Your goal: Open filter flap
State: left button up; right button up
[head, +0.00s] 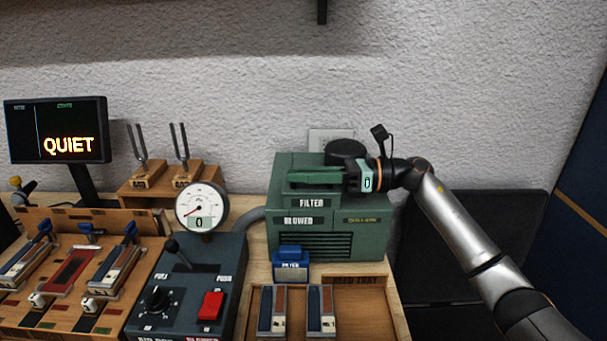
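The green blower box (287,225) stands on the bench against the wall, with a "FILTER" label (311,203) and a "BLOWER" label below it. The filter flap (312,178) appears to be the green piece on top of the box, above the "FILTER" label; its exact angle is hard to tell. My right gripper (351,178) comes in from the right and is at the right end of this green piece. Its fingers are small and dark here, so I cannot tell whether they are open or shut, or touching the flap. My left gripper is out of view.
A wooden tray (363,314) with reed blocks and a blue box (290,266) stand in front of the blower. Left are a control box with a red button (211,305), a dial gauge (201,206), tuning forks and a monitor (57,130) reading "QUIET".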

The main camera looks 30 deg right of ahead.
grip_shut()
dwell(1.0)
